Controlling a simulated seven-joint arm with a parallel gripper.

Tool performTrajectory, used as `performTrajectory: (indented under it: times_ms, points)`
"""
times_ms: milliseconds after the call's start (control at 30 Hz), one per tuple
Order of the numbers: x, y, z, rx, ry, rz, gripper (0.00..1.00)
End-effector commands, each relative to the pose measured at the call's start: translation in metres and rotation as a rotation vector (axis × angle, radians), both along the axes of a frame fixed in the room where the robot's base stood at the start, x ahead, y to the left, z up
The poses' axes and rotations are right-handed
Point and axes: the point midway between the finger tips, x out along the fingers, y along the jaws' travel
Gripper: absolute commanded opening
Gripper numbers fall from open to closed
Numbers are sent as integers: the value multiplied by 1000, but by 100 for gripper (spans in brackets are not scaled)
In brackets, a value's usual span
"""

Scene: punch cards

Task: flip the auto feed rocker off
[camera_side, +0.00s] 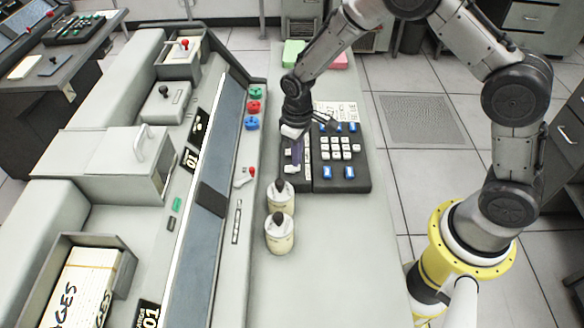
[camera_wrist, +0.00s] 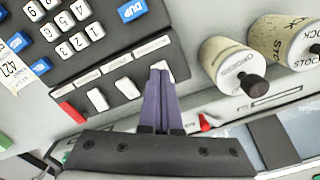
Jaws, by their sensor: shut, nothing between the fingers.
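A dark keypad panel (camera_side: 340,183) carries a row of white rockers on its left side, beside my gripper. In the wrist view, one white rocker (camera_wrist: 97,99) and a second white rocker (camera_wrist: 128,88) stand clear of the fingers. A third white rocker (camera_wrist: 167,71) is partly hidden at the fingertips. White label strips (camera_wrist: 117,62) run beside the rockers; their text is too small to read, so I cannot tell which is auto feed. My gripper (camera_wrist: 160,70), with purple fingers, is shut and empty, its tips at or just above the third rocker. Contact is unclear.
Two cream canisters (camera_side: 279,235) with dark knobs stand near the panel; one (camera_wrist: 226,62) is close to the fingers. A red-tipped lever (camera_side: 245,177) is left of the panel. Blue and white keys (camera_wrist: 132,10) fill the panel's other side. The desk's front is clear.

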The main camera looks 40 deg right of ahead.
Motion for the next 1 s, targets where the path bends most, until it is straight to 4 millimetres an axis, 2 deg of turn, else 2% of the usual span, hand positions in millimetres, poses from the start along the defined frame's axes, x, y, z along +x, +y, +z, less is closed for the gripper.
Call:
performTrajectory:
  times_ms: [1000]
  points:
    - [0,0,-14,0,-1,0,0]
